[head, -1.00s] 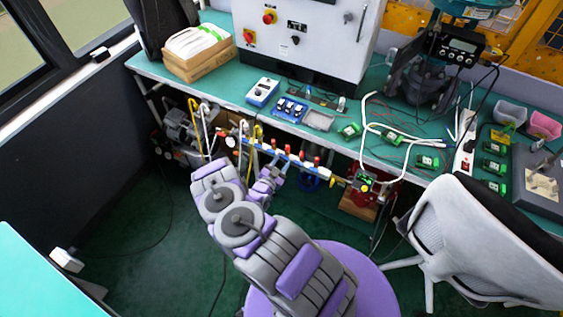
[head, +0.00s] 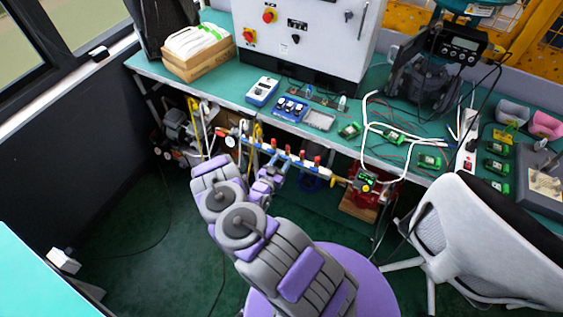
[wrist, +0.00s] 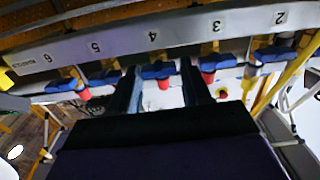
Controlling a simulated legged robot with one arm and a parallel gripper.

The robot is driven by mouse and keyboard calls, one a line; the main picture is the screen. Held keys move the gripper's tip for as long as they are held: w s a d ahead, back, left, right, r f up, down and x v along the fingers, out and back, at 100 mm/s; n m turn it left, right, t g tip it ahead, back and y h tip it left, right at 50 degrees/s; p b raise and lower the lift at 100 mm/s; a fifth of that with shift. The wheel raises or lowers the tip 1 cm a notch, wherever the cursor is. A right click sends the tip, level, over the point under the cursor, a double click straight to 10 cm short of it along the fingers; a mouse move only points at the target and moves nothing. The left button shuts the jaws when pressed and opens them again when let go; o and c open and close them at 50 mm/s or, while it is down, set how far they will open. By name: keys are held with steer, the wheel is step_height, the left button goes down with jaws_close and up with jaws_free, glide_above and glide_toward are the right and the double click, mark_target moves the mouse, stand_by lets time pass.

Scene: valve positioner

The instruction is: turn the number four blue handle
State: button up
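The pale manifold bar appears upside down in the wrist view (wrist: 120,42), with numbers from 2 to 6 on it. The number four blue handle (wrist: 158,70) sits by the 4, with a red part (wrist: 164,84) at it. My gripper (wrist: 166,88) is open, its two dark fingers spread on either side of this handle. Whether they touch it I cannot tell. In the head view my gripper (head: 265,187) is just in front of the manifold (head: 285,156), under the bench edge. The handle is too small to make out there.
Neighbouring blue handles flank the fingers: number five (wrist: 103,78) and number three (wrist: 217,62). A green bench (head: 215,88) with a white control cabinet (head: 320,40) is above. An office chair (head: 480,240) stands at right. Green floor (head: 150,240) is free at left.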

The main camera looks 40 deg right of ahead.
steer(key=shift+o, duration=0.3)
steer(key=shift+a, duration=0.15)
steer(key=p+v, duration=0.1)
steer(key=v, duration=1.6)
steer(key=shift+a+f, duration=0.1)
steer(key=shift+a, duration=0.05)
